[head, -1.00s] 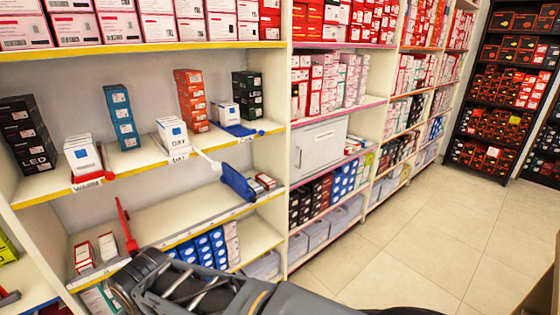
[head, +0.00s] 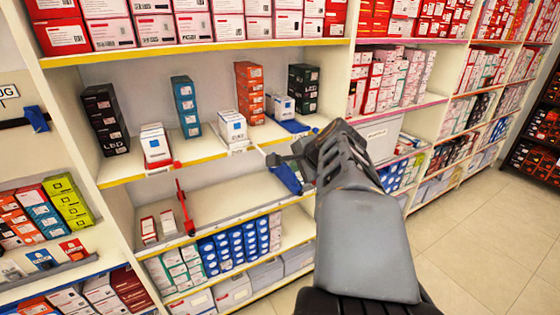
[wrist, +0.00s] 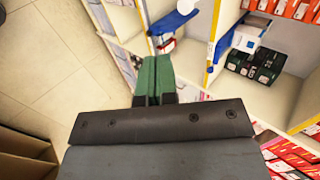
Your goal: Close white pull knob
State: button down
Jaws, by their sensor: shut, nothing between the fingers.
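A small white rounded piece (wrist: 187,6) shows at the top edge of the wrist view, beside a blue part; I cannot tell for sure that it is the pull knob. In the head view a blue piece (head: 285,174) hangs at the shelf edge, with a thin pale part above it, partly behind my arm. The blue piece also shows in the wrist view (wrist: 172,22). My gripper (wrist: 152,78) has its green fingers pressed together and empty, apart from the white piece in the picture. In the head view its tips are hard to make out.
A pale box-like front (head: 380,138) with a label sits on the shelf right of my arm, partly hidden by it. Shelves of boxes surround it. A red upright divider (head: 185,207) stands on the lower shelf. Tiled floor (head: 470,230) is clear at the right.

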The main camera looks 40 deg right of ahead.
jog(key=w+r+p+x, duration=0.1)
jog(key=r+p+x, duration=0.1)
jog(key=x, duration=1)
jog(key=shift+w+d+p, duration=0.35)
jog(key=shift+w+d, duration=0.05)
jog(key=shift+w, duration=0.1)
jog(key=shift+f, duration=0.1)
